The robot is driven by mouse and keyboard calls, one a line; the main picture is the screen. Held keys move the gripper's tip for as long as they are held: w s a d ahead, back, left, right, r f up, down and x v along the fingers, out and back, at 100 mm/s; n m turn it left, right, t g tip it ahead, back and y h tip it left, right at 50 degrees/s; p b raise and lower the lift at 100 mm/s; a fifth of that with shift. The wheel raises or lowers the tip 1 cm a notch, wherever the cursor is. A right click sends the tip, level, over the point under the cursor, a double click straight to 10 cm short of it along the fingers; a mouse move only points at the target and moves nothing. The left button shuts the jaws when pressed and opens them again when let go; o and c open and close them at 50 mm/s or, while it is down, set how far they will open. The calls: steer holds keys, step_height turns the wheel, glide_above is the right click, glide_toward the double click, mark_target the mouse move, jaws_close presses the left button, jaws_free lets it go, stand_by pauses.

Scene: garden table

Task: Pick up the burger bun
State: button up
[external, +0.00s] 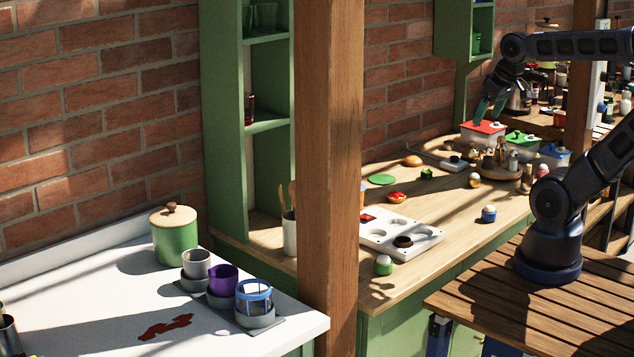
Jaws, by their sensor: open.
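The burger bun (412,160) looks like a small round orange-brown bun. It lies on the wooden counter (460,205) near the brick wall, left of a flat grey device. My gripper (489,112) is at the upper right, above and to the right of the bun, close over a red-lidded container (483,131). It is open and apart from the bun. Its fingers are small and dark in this view, and I see nothing held between them.
A green disc (381,179) and a red-filled bowl (397,197) lie near the bun. A white tray with round wells (399,234) sits in front. Bottles and lidded containers crowd the right side.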

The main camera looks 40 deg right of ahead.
steer(key=w+d+r+n+g+h, duration=0.1)
steer(key=w+d+r+n, duration=0.1)
steer(key=w, duration=0.5)
steer(key=w+d+r+n+h, duration=0.1)
steer(key=w+d+n, duration=0.1)
steer(key=w, duration=0.5)
steer(key=n+g, duration=0.4)
steer(key=n, duration=0.8)
glide_above(413, 157)
steer(key=a, duration=0.2)
step_height(413, 157, down, 26)
steer(key=f, duration=0.3)
steer(key=d+f, duration=0.1)
steer(key=f, duration=0.6)
steer(key=shift+w+d+f, duration=0.1)
steer(key=shift+d+f, duration=0.2)
steer(key=shift+d, duration=0.1)
steer(key=c, duration=1)
